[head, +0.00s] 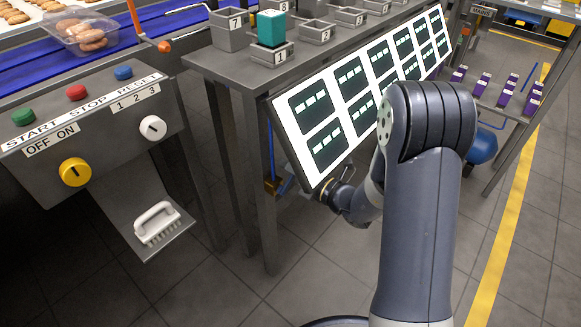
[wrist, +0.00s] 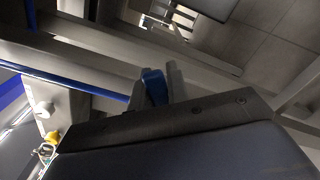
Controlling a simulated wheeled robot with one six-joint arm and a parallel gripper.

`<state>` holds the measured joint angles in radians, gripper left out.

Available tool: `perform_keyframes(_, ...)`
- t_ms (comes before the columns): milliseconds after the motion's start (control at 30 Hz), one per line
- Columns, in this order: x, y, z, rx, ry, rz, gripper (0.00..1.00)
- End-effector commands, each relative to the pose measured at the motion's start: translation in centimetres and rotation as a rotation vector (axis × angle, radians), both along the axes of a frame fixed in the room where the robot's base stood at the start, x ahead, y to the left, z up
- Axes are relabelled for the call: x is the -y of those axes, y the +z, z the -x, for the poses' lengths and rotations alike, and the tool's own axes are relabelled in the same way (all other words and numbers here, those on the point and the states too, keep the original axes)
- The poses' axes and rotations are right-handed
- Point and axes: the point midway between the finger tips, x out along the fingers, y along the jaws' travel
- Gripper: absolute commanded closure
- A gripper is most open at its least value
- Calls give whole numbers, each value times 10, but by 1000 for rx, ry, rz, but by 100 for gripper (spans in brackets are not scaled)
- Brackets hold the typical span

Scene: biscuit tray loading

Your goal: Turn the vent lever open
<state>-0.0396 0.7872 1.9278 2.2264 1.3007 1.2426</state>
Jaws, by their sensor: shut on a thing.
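In the wrist view, my gripper (wrist: 156,87) is shut on a blue piece, the vent lever (wrist: 154,84), with a grey finger on either side. A thin blue pipe (wrist: 82,86) runs from the left up to the fingers. Most of the lever is hidden between the fingers, and how far it is turned I cannot tell. The fingertips are hidden there.
The tilted screen panel (head: 346,98) hangs on a grey bench close above my wrist. A table leg (head: 262,185) stands left of it. A control box with buttons and a yellow knob (head: 75,172) is at left, with a white brush (head: 157,223) below. Open floor lies at right.

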Motion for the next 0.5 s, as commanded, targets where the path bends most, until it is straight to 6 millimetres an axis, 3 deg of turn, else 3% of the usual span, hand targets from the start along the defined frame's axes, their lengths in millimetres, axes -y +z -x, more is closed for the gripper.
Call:
perform_keyframes(100,1,-1,0,-3,-3,0,100)
perform_keyframes(133,1,-1,0,-3,-3,0,81)
perform_keyframes(300,1,-1,0,-2,-2,0,68)
perform_keyframes(367,1,0,0,-2,-2,0,63)
perform_keyframes(500,0,0,0,-2,-1,-1,62)
